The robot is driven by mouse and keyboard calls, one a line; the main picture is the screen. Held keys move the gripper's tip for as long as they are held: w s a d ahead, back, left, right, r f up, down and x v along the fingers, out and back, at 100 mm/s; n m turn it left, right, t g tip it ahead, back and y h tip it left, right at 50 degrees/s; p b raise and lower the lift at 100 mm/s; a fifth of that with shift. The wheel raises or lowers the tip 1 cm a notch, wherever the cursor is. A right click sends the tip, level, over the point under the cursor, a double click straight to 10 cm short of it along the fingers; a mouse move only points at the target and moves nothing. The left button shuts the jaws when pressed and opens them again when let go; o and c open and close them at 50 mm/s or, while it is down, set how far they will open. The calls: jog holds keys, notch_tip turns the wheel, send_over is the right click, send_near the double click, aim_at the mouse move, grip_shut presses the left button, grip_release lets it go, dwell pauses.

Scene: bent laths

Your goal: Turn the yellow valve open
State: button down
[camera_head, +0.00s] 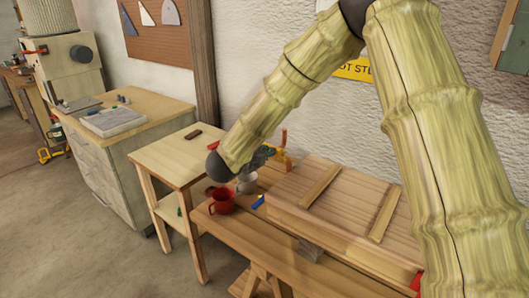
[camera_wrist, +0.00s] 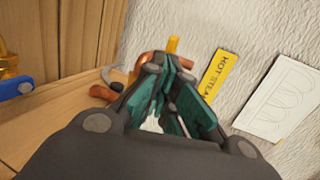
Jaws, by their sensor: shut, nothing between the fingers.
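A yellow part (camera_wrist: 172,45), apparently the valve's lever, shows just beyond my fingertips in the wrist view. An orange-copper pipe (camera_wrist: 149,57) lies behind the fingers there. In the head view the yellow valve (camera_head: 279,155) is at the back of the bench, by an upright orange-red pipe. My gripper (camera_head: 264,157) is beside it, partly hidden by my arm. In the wrist view my gripper (camera_wrist: 162,66) is shut and empty, its tips close to the pipe and the yellow part. Whether they touch I cannot tell. The fingers hide part of the valve.
A yellow hot-steam sign (camera_wrist: 217,82) is on the white wall, with a white drawing sheet (camera_wrist: 282,97) beside it. A red mug (camera_head: 221,201) and a blue-handled piece (camera_head: 258,202) lie in front.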

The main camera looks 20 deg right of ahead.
jog(key=shift+s+d, duration=0.1)
jog(key=shift+s+d, duration=0.4)
jog(key=shift+d, duration=0.1)
